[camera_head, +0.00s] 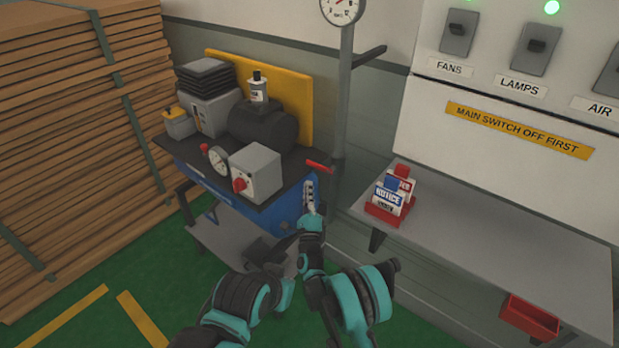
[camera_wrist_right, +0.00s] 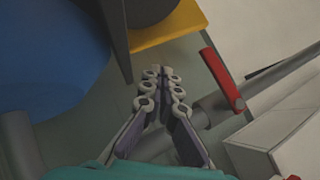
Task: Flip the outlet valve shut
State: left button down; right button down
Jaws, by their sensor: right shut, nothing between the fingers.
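The outlet valve's red lever (camera_head: 320,166) sticks out to the left from the grey upright pipe, beside the compressor bench's right end. In the right wrist view the same lever (camera_wrist_right: 222,80) lies to the right of the fingers, its lower end at the grey pipe. My right gripper (camera_head: 309,192) is shut and empty, just below the lever in the head view. Its fingertips (camera_wrist_right: 160,72) point past the lever's left side, with a gap between. My left arm (camera_head: 238,300) comes in at the bottom; its gripper is dark and unclear near the bench's lower shelf.
The compressor bench (camera_head: 185,150) carries a motor, a grey box with a red knob (camera_head: 240,184) and a gauge. The pipe (camera_head: 345,90) has a round gauge on top. A grey shelf (camera_head: 480,230) with a red sign holder (camera_head: 385,212) stands right, under the switch panel (camera_head: 425,95). Stacked boards (camera_head: 70,130) fill the left.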

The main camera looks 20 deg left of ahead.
jog(key=s+a+f, duration=0.2)
jog(key=s+f, duration=0.3)
jog(key=s, duration=0.1)
jog(key=shift+f+p, duration=0.3)
jog(key=shift+f, duration=0.05)
